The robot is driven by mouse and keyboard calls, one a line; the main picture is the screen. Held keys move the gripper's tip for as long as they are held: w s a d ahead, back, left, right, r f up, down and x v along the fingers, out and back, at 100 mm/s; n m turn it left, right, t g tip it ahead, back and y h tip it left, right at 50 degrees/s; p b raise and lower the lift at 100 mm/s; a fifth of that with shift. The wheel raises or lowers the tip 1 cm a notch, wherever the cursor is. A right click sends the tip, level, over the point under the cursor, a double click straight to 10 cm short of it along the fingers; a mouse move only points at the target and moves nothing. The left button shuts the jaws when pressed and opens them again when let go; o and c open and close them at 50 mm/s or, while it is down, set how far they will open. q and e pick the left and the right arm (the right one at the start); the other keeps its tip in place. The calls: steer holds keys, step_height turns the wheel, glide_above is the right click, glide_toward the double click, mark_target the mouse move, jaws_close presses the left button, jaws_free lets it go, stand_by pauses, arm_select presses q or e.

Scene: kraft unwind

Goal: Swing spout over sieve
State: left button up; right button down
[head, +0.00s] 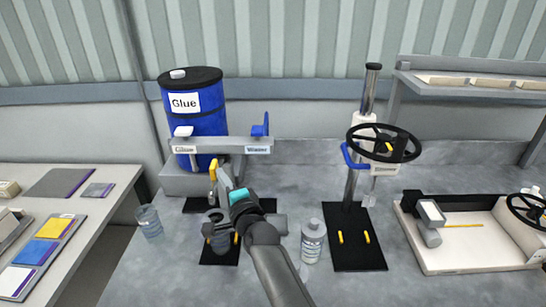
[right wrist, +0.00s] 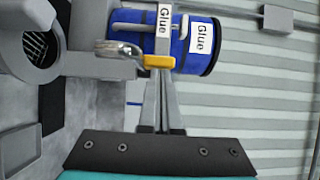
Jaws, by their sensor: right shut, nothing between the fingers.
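The spout (right wrist: 118,48) is a short curved metal tube with a yellow part (right wrist: 160,61). In the head view its yellow part (head: 213,168) hangs below the grey bar in front of the blue drum. My right gripper (head: 221,174) is shut and empty, its fingertips close beside the yellow part; contact cannot be told. In the right wrist view its narrow fingers (right wrist: 160,82) point at the yellow part. The sieve (right wrist: 40,46) appears as a round dark opening with a mesh. In the head view its grey vessel (head: 218,241) is partly behind my arm. My left gripper is out of view.
The blue Glue drum (head: 207,122) stands behind the bar (head: 220,146), which has Glue and Water labels. A clear cup (head: 149,221) is left, a bottle (head: 312,241) right. A press stand (head: 352,190) and white tray (head: 470,255) stand further right.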

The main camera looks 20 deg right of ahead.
steer(key=shift+w+a+r+y, duration=0.1)
steer(key=shift+a+r+y, duration=0.05)
steer(key=shift+a, duration=0.35)
steer(key=shift+a+r+y, duration=0.1)
steer(key=shift+a+y, duration=0.05)
steer(key=shift+a, duration=0.35)
steer(key=shift+s+d+f, duration=0.1)
steer(key=shift+s+f, duration=0.2)
steer(key=shift+s, duration=0.15)
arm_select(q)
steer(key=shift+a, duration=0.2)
arm_select(e)
steer(key=s+d, duration=0.3)
steer(key=s, duration=1.1)
steer(key=shift+s, duration=0.25)
